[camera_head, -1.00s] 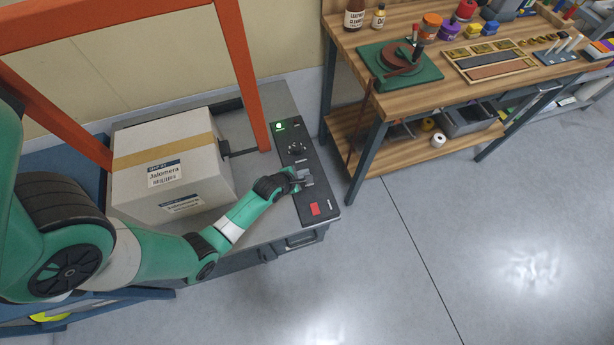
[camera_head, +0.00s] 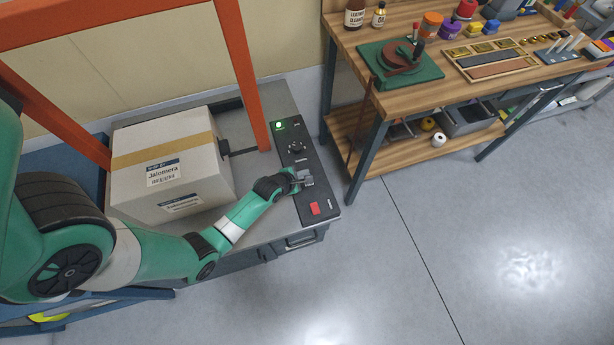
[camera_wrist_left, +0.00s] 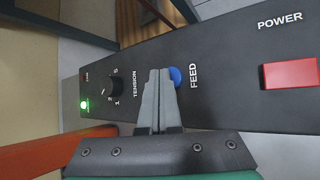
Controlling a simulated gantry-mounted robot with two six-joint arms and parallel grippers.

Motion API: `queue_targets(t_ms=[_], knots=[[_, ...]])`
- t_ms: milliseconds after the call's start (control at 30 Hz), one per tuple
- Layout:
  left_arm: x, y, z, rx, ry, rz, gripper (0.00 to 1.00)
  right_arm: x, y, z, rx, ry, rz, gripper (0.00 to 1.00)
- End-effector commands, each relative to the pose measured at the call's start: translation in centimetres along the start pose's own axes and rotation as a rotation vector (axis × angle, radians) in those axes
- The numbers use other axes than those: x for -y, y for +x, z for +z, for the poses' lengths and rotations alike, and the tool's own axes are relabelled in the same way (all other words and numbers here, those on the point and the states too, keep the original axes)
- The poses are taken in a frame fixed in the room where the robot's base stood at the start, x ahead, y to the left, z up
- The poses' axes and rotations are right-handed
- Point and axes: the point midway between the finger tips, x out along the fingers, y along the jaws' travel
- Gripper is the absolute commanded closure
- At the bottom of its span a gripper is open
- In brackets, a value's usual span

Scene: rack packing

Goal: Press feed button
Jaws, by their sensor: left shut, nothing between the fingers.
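The blue feed button (camera_wrist_left: 177,76) shows in the left wrist view beside the FEED label, partly covered by my gripper's fingers. It sits on a black control panel (camera_head: 322,196) at the right end of the machine. My left gripper (camera_head: 305,178) is shut and empty, over the middle of the panel. In the left wrist view its fingertips (camera_wrist_left: 158,74) lie right at the button's edge; I cannot tell whether they touch it. The right gripper is not in view.
The panel also has a red power switch (camera_head: 314,208), a tension knob (camera_head: 296,147) and a lit green lamp (camera_head: 279,126). A taped cardboard box (camera_head: 200,165) stands on the machine under an orange frame (camera_head: 243,75). A wooden workbench (camera_head: 400,100) stands at the right.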

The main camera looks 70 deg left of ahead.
Motion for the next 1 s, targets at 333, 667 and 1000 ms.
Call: queue_targets(t_ms=[333,667,1000], knots=[[0.03,0.08,-0.04,0.000,0.000,0.000,1.00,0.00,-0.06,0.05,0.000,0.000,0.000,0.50],[0.23,0.35,-0.23,0.000,0.000,0.000,1.00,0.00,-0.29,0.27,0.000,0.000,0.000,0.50],[0.44,0.63,-0.44,0.000,0.000,0.000,1.00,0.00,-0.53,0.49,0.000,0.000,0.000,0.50]])
